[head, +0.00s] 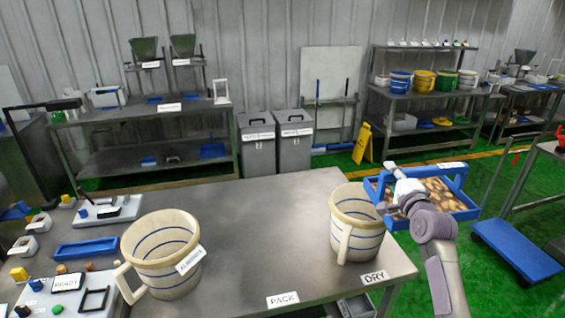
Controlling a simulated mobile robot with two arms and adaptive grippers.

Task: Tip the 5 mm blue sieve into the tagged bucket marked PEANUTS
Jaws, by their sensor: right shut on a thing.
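The blue sieve (466,213) is at the right, with tan nut-like pieces (438,188) lying in it. My right gripper (392,176) is shut on the sieve's left side and holds it beyond the table's right edge. A cream bucket with blue bands (357,222) stands upright on the table just left of the sieve; no tag shows on its visible side. A second such bucket (160,252) stands at the front left, with a white tag (190,260) that is tilted and hard to read, perhaps ALMONDS. My left gripper is out of view.
The grey table (265,220) is clear between the buckets. PACK (283,300) and DRY (374,277) labels are on its front. Scales and a blue tray (87,249) are at left. A blue cart (515,248) stands on the right floor; bins (257,145) stand behind.

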